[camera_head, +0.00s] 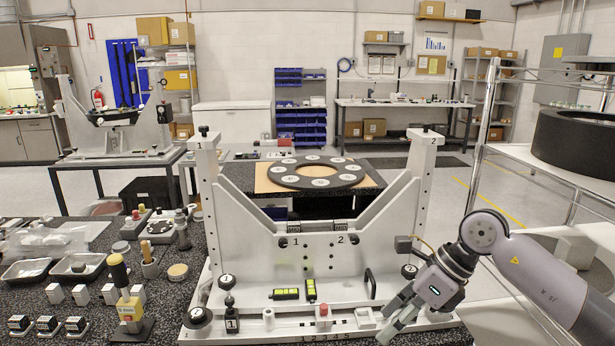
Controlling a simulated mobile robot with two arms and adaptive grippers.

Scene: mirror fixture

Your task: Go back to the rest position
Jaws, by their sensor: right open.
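My right gripper (391,318) is at the lower right, its arm coming in from the right edge. Its fingers are apart and point down-left, in front of the right part of the fixture base. I see nothing between them. The white mirror fixture (320,262) stands in the middle, with posts marked 1 and 2 and a V-shaped cradle. Whether the fingers touch the fixture base cannot be told. My left gripper is not in view.
A dark table (70,305) at left holds trays, white blocks, a yellow-handled tool (128,300) and several small parts. A round ring plate (315,173) lies on a table behind the fixture. A wire rack (560,160) with a black ring stands at right.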

